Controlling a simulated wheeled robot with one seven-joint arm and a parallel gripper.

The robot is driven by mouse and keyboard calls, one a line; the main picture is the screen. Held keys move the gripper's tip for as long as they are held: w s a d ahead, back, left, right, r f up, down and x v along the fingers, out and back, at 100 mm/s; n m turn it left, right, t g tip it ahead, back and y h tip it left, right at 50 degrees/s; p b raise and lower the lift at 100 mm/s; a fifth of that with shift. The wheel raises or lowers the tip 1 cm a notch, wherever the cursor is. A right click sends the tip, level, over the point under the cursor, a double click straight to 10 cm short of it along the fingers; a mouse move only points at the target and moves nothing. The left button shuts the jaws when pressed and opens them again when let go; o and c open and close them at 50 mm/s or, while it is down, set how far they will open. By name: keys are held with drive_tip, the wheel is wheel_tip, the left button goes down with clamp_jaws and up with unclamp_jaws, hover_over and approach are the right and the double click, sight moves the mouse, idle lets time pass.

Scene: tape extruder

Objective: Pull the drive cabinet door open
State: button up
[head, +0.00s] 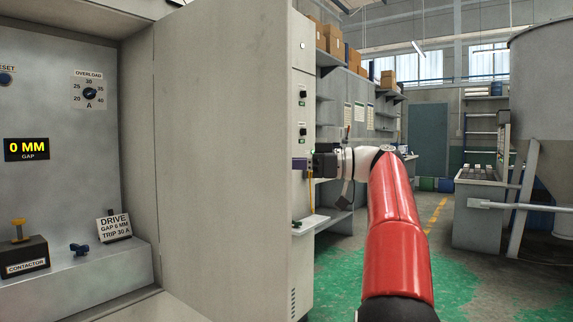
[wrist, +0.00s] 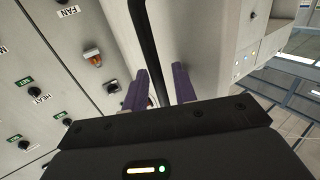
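The drive cabinet is open to view at the left of the head view, with a gap display (head: 27,149) reading 0 MM inside. A tall plain grey panel (head: 220,160), which looks like its door swung outward, stands right of the opening. My gripper (head: 300,164) is just past this panel's right edge. In the wrist view a long black bar, apparently the handle (wrist: 147,45), runs between the two purple fingers of my gripper (wrist: 159,86). The fingers stand apart, with a gap beside the bar. The handle is hidden in the head view.
Inside the cabinet are an overload dial (head: 89,93), a contactor (head: 25,256), a small blue part (head: 79,248) and a DRIVE card (head: 114,227). A control face with a HEAT knob (wrist: 22,143) lies close left of my fingers. Green floor (head: 345,275) is clear at right.

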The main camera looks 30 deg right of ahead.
drive_tip(key=v, duration=0.7)
drive_tip(key=shift+s+d+p, duration=0.25)
drive_tip(key=shift+d+p, duration=0.05)
drive_tip(key=shift+p, duration=0.1)
